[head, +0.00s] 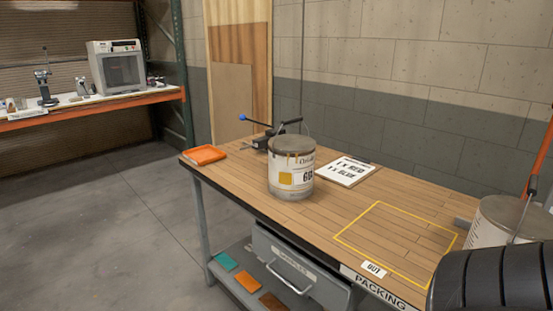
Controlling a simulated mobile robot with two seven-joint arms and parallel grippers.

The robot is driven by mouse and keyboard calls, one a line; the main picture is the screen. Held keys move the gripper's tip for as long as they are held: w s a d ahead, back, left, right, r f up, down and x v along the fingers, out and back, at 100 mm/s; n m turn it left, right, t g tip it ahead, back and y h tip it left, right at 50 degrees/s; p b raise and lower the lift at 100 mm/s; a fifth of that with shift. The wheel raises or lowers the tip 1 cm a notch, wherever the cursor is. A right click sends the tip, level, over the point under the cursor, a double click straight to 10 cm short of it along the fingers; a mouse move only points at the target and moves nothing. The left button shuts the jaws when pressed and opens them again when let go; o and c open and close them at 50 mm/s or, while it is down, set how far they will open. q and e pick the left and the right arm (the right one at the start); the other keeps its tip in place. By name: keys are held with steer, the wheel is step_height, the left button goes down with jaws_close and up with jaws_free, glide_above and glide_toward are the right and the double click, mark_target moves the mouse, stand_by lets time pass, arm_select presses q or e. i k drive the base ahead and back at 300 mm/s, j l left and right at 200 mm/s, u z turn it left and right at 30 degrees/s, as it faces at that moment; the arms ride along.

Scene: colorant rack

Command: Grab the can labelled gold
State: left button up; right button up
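A paint can (291,168) stands upright on the wooden packing table, left of its middle. It has a grey lid, drips at the rim, a whitish label and a yellow-orange square. The large letters beside the square look like "GO", and the rest turns out of sight around the side. A second can (489,226) with a grey lid stands at the right edge of the view, partly cut off and partly hidden, so I cannot read its label. Neither of my grippers is in view.
A dark ribbed shape fills the lower right corner. Open floor lies left of the table.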

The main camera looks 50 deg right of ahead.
mark_target(291, 157)
steer(key=i+j+z, duration=0.15)
steer(key=i+z, duration=0.25)
steer(key=i+j+z, duration=0.45)
steer(key=i, duration=0.15)
steer(key=i+l, duration=0.05)
steer(key=l, duration=0.05)
